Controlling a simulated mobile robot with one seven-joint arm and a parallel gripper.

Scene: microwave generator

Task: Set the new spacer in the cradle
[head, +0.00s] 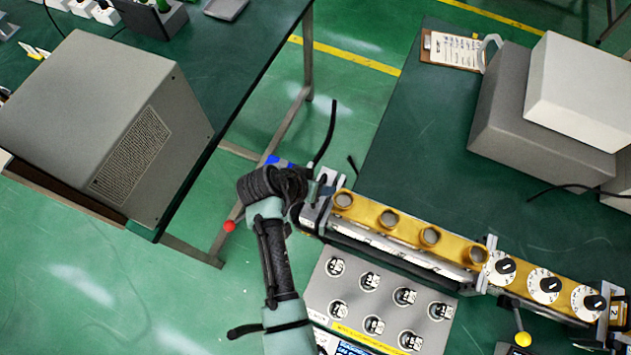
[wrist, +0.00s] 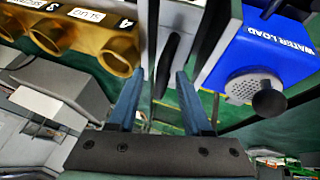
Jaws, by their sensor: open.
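My gripper (wrist: 160,76) is open, its two blue-grey fingers apart with nothing seen gripped between them. In the head view my gripper (head: 275,183) is at the left end of the brass rail, and its fingers are hidden behind the dark wrist. In the wrist view the brass tuner body (wrist: 85,32), with the port labelled 4 SLUG, is at upper left. A blue water load box (wrist: 250,55) is at upper right. Grey and dark upright parts (wrist: 172,62) stand in the gap between them. I cannot make out a spacer or a cradle for certain in either view.
The brass rail (head: 405,232) runs rightward to several white dials (head: 547,285). Grey boxes (head: 540,125) stand at right. A grey cabinet (head: 100,120) is on the left table. Open floor separates the tables.

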